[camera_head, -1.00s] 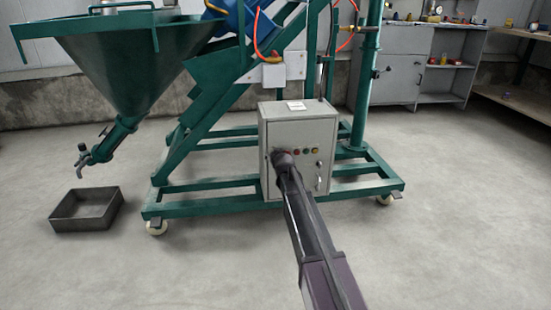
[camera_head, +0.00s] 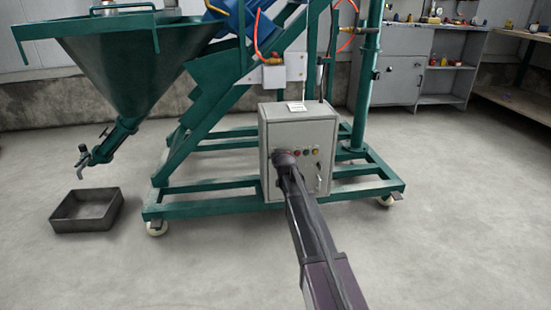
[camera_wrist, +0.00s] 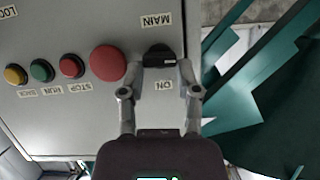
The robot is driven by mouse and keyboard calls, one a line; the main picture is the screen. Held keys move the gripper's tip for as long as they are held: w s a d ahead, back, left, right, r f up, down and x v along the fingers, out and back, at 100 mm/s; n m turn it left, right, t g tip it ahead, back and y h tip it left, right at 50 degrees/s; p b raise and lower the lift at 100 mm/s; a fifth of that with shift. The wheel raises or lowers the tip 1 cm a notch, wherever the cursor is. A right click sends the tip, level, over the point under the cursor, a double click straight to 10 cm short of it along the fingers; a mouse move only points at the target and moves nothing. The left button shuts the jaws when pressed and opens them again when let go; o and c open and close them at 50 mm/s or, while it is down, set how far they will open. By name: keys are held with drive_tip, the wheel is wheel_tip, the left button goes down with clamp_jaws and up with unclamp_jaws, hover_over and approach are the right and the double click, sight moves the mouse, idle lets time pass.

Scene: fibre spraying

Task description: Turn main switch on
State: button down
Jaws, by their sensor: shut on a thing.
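The black main switch (camera_wrist: 158,52) sits on the grey control box (camera_head: 290,125), between the labels "MAIN" and "ON", which appear upside down in the wrist view. My gripper (camera_wrist: 159,63) has its two fingertips closed on either side of the switch knob. A large red button (camera_wrist: 107,63) is right beside the left fingertip. In the head view my own arm covers the switch and the fingers. I cannot tell exactly which way the knob points.
Red (camera_wrist: 71,66), green (camera_wrist: 41,70) and yellow (camera_wrist: 15,74) buttons line the panel. The box stands on a green wheeled frame (camera_head: 210,188). A hopper (camera_head: 110,55) hangs at left above a metal tray (camera_head: 86,210). The floor in front is clear.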

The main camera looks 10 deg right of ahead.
drive_tip(key=shift+w, duration=0.1)
drive_tip(key=shift+d+f+m+t+y+b, duration=0.1)
drive_tip(key=shift+d+m+t+y+b, duration=0.1)
drive_tip(key=shift+m+y+b, duration=0.9)
drive_tip(key=shift+d+f+m+t+y+b, duration=0.15)
drive_tip(key=shift+m+y, duration=0.55)
drive_tip(key=shift+m, duration=1)
drive_tip(key=shift+r, duration=0.1)
drive_tip(key=shift+c, duration=1.6)
unclamp_jaws()
drive_tip(key=shift+p, duration=0.3)
